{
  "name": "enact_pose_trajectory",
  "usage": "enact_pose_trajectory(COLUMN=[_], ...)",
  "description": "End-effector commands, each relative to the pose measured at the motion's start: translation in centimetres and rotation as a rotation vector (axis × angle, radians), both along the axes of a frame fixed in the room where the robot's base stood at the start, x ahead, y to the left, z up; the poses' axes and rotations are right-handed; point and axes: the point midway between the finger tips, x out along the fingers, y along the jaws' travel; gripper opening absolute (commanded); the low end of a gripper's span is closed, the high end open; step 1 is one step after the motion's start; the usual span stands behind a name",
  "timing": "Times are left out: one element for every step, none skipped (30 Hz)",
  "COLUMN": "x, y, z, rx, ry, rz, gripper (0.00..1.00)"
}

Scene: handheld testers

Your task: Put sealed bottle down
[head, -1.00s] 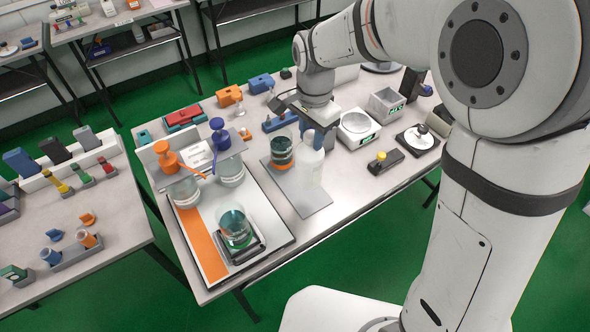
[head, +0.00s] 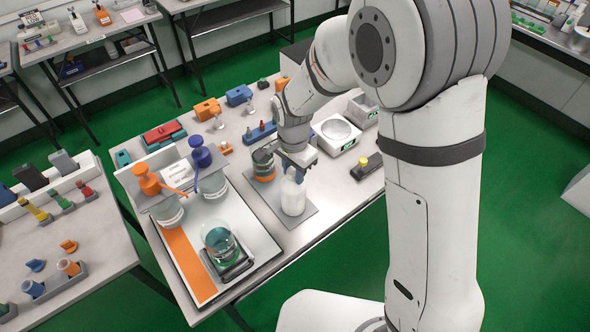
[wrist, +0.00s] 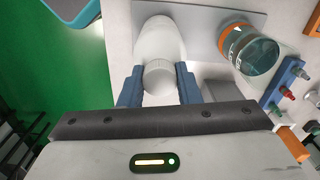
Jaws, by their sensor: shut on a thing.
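The sealed bottle (head: 293,196) is white and upright over the near part of a grey mat (head: 268,203). Its base appears at or close to the mat, but I cannot tell for sure whether it touches. My gripper (head: 298,161) is above it, shut on its top. In the wrist view the bottle (wrist: 161,42) has its cap end between the two blue fingers of my gripper (wrist: 158,84), one on each side. Its base lies toward the top of that picture, against the grey mat (wrist: 203,14).
A glass beaker with an orange band (head: 263,168) stands on the mat, left of and behind the bottle; the wrist view shows it close by (wrist: 255,52). A tray (head: 243,212) with a beaker of teal liquid (head: 219,241) is to the left. A scale (head: 337,134) is behind right.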

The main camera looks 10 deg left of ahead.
Motion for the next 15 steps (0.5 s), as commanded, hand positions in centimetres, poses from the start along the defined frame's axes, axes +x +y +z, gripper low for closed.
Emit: enact_pose_trajectory(x=[0.03, 0.03, 0.03, 0.02, 0.02, 0.02, 0.0, 0.0, -0.01, -0.01, -0.01, -0.02, -0.02, -0.02, -0.02], y=[0.04, 0.04, 0.04, 0.05, 0.05, 0.05, 0.04, 0.04, 0.04, 0.04, 0.04, 0.05, 0.05, 0.05, 0.06], z=[0.07, 0.07, 0.02, -0.08, -0.2, -0.36, -0.25, -0.23, -0.22, -0.22, -0.22, -0.22, -0.22, -0.22, -0.21], rx=[0.0, 0.001, 0.001, 0.001, 0.001, 0.001, 0.0, 0.0, 0.0, 0.0, 0.0, 0.0, 0.0, 0.0, 0.0], ry=[-0.001, -0.001, -0.001, -0.001, -0.001, -0.001, 0.0, 0.0, 0.0, 0.0, 0.0, 0.0, 0.0, 0.0, 0.0], rz=[0.0, 0.0, 0.0, 0.0, 0.0, 0.001, 0.001, 0.001, 0.001, 0.001, 0.001, 0.001, 0.001, 0.001, 0.001], gripper=[0.0, 0.0, 0.0, 0.0, 0.0, 0.0, 0.32, 0.35, 0.38, 0.41, 0.43, 0.46, 0.49, 0.51, 0.52])
